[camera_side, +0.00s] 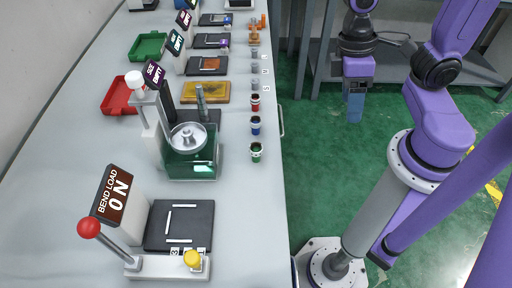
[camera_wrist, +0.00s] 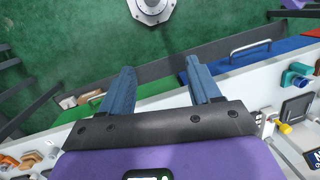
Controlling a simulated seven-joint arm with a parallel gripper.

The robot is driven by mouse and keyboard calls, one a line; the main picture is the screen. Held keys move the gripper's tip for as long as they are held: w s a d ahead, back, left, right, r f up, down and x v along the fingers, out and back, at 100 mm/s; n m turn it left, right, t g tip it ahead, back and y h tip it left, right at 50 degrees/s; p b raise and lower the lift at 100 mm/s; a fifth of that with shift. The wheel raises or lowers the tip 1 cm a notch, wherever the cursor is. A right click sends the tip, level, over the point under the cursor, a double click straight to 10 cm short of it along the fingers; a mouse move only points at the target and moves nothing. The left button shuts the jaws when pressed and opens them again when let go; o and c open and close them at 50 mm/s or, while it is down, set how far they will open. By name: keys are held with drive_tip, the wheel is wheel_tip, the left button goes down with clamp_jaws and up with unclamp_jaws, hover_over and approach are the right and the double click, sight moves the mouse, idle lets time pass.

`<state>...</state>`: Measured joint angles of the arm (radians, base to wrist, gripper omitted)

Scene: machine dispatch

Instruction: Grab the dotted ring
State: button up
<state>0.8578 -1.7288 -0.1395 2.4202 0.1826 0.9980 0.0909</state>
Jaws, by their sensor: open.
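I cannot make out a dotted ring in either view; things along the bench are too small to show such a pattern. My gripper (camera_side: 355,108) hangs over the green floor, to the right of the bench, apart from everything on it. In the wrist view my gripper (camera_wrist: 160,82) shows two blue fingers spread apart with nothing between them.
A grey shelf (camera_side: 400,62) stands behind my gripper.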

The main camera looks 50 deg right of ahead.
drive_tip(key=w+a+m+g+y, duration=0.1)
drive_tip(key=w+m+g+y, duration=0.1)
drive_tip(key=w+m+g, duration=0.3)
drive_tip(key=m+t+y, duration=0.2)
drive_tip(key=m+y, duration=0.7)
drive_tip(key=m, duration=0.7)
approach(254, 154)
drive_tip(key=shift+t, duration=0.3)
drive_tip(key=x, duration=0.5)
drive_tip(key=shift+s+a+f, duration=0.1)
drive_tip(key=shift+s+f, duration=0.1)
drive_tip(key=shift+f, duration=0.25)
drive_tip(key=c, duration=1.1)
drive_tip(key=shift+r, duration=0.15)
